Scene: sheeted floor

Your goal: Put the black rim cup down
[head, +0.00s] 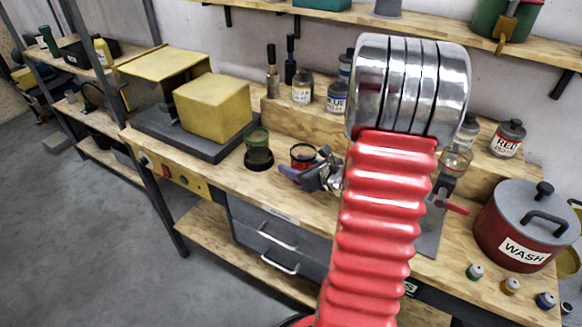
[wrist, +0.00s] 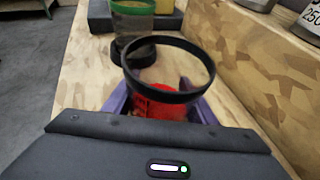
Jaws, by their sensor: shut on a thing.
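The black rim cup (head: 303,152) is a clear cup with a black rim and red in its lower part. In the head view it is above or on the wooden bench near its middle; I cannot tell if its base touches. My gripper (head: 308,170) has purple fingers closed around it from the right. In the wrist view the cup (wrist: 168,68) is upright or nearly so, between the purple fingers of my gripper (wrist: 162,98). Its base is hidden.
A green-rimmed cup (head: 257,140) stands on a black round base left of my gripper; it also shows in the wrist view (wrist: 132,22). A yellow box (head: 213,107) is behind it. A red pot (head: 515,225) stands at right. Bare bench lies in front of the cups.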

